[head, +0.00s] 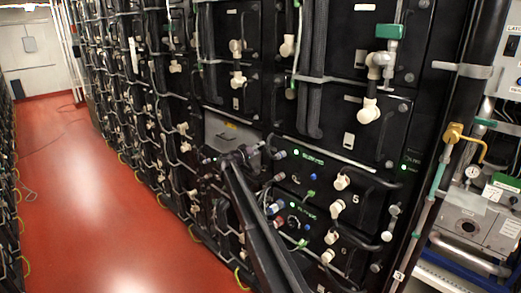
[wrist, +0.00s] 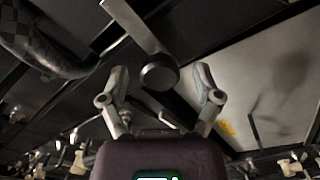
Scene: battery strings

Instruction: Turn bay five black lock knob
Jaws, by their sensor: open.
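A round black knob (wrist: 158,73) shows in the wrist view, on a pale strip or lever that runs up and left from it. My gripper (wrist: 161,82) is open, with one finger on each side of the knob and a visible gap to both. I cannot tell the depth between fingertips and knob. In the head view my gripper (head: 240,155) is in front of the rack, just below a grey panel (head: 230,132), and the knob cannot be made out there. A white number 5 (head: 356,198) marks a black unit to the right.
The grey panel also fills the right of the wrist view (wrist: 270,85), with a yellow label. White elbow fittings (head: 342,182) and a gauge cabinet (head: 480,215) stand to the right.

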